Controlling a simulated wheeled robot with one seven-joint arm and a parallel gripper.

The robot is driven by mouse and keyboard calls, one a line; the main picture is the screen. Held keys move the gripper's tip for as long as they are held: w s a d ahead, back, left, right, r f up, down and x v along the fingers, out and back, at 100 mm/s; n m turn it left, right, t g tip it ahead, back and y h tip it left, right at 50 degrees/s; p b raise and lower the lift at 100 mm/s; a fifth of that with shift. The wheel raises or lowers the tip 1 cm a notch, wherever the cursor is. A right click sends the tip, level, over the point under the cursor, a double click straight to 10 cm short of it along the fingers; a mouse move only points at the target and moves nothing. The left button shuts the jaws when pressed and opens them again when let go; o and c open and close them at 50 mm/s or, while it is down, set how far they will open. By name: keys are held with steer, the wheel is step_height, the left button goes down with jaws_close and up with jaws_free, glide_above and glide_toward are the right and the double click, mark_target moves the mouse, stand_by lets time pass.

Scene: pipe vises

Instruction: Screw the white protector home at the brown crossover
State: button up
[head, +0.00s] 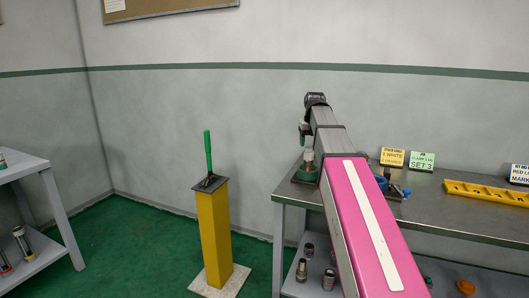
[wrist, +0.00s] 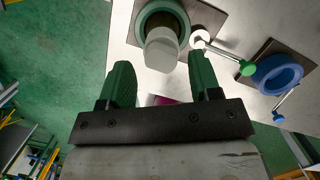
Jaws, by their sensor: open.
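The white protector (wrist: 161,52) is a pale, rounded cap on the dark brown crossover (wrist: 168,19), which stands in a green ring-shaped vise in the wrist view. How far it is threaded on is not clear. My gripper (wrist: 160,66) is open, with its two green fingers apart, one to each side of the protector's near end; no contact shows. In the head view the protector (head: 309,154) sits small on top of the green vise (head: 305,174) at the table's left corner, just below my gripper (head: 304,132). The crossover is hard to make out there.
A blue vise (wrist: 277,74) stands to the right in the wrist view, with a green-knobbed handle (wrist: 246,69) between. The metal table (head: 450,205) carries signs and a yellow rack (head: 485,192). A yellow post (head: 213,235) stands left on open green floor.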

steer(key=n, duration=0.4)
steer(key=shift+y, duration=0.4)
steer(key=n, duration=0.4)
steer(key=shift+n+g+y, duration=0.3)
steer(key=shift+n+g, duration=0.1)
steer(key=n, duration=0.4)
steer(key=shift+g, duration=0.4)
steer(key=n, duration=0.4)
steer(key=shift+n+g+y, duration=0.3)
steer(key=shift+n+g, duration=0.1)
steer(key=n, duration=0.4)
steer(key=shift+n+g, duration=0.3)
steer(key=shift+g, duration=0.1)
steer(key=n, duration=0.4)
steer(key=shift+g+h, duration=0.3)
steer(key=shift+h, duration=0.1)
steer(key=n, duration=0.5)
steer(key=shift+f+h, duration=0.1)
steer(key=shift+h, duration=0.3)
steer(key=n, duration=0.5)
steer(key=shift+h, duration=0.4)
